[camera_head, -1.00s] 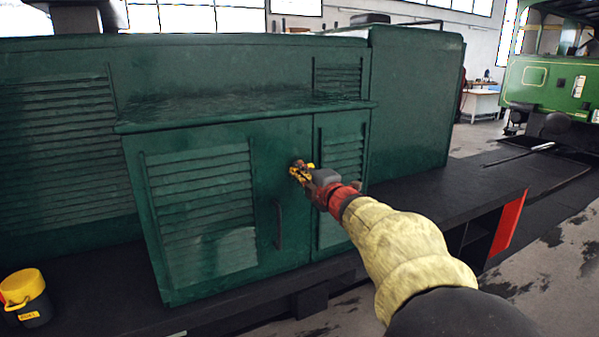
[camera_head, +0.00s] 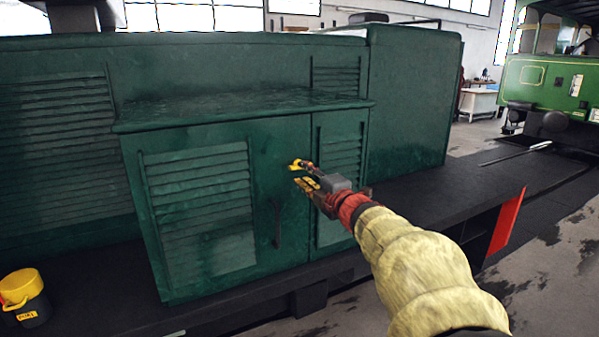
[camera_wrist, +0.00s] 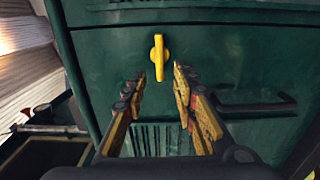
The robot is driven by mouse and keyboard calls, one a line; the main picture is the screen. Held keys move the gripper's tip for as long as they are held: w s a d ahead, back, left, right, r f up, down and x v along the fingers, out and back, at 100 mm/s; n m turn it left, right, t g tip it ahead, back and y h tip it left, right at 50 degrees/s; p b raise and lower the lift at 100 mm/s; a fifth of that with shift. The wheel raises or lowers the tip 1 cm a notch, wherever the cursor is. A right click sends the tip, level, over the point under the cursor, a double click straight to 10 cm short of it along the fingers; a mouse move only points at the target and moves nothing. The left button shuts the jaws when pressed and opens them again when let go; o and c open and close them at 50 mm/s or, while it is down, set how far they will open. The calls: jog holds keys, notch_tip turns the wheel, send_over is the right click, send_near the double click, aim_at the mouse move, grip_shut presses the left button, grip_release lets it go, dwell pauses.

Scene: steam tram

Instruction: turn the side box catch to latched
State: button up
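The yellow catch (camera_wrist: 159,57) shows on the green side box door in the wrist view, its long bar upright in that picture and at right angles to the dark door handle (camera_wrist: 252,106). My gripper (camera_wrist: 167,76) is open and empty, with its fingertips apart and the catch ahead of the gap between them. In the head view my gripper (camera_head: 299,174) is in front of the side box (camera_head: 218,132), beside the handle's (camera_head: 277,224) upper end. I cannot clearly tell the catch from my yellow fingers there.
Louvres (camera_head: 200,190) cover part of the door. A black running board (camera_head: 110,318) lies below the box, with a yellow-lidded container (camera_head: 22,290) at the left. A red panel (camera_head: 507,222) stands at the right. Space in front of the box looks clear.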

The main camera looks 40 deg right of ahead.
jog(key=v, duration=0.2)
jog(key=shift+s+a+f, duration=0.1)
jog(key=shift+s, duration=0.3)
jog(key=s+d+f+m+g+h, duration=0.5)
jog(key=s+d+f+m+g, duration=0.25)
jog(key=f+m, duration=0.3)
jog(key=s+a+f+m+g, duration=0.3)
jog(key=s+a+f+m, duration=0.1)
jog(key=s+m, duration=0.15)
jog(key=s+a+f+m+g+y, duration=0.1)
jog(key=s+a+f+y, duration=0.25)
jog(key=a, duration=0.65)
jog(key=s+a+f+g+y+p, duration=0.15)
jog(key=s+a, duration=0.25)
jog(key=a, duration=0.6)
jog(key=s+a+f+m+y, duration=0.1)
jog(key=s+a+f+y, duration=0.2)
jog(key=a, duration=0.7)
jog(key=a+r+n+t+y, duration=0.1)
jog(key=a+r+n, duration=0.1)
jog(key=a, duration=0.5)
jog(key=shift+s+r+n, duration=0.25)
jog(key=shift+r+n, duration=0.05)
jog(key=shift+r, duration=0.25)
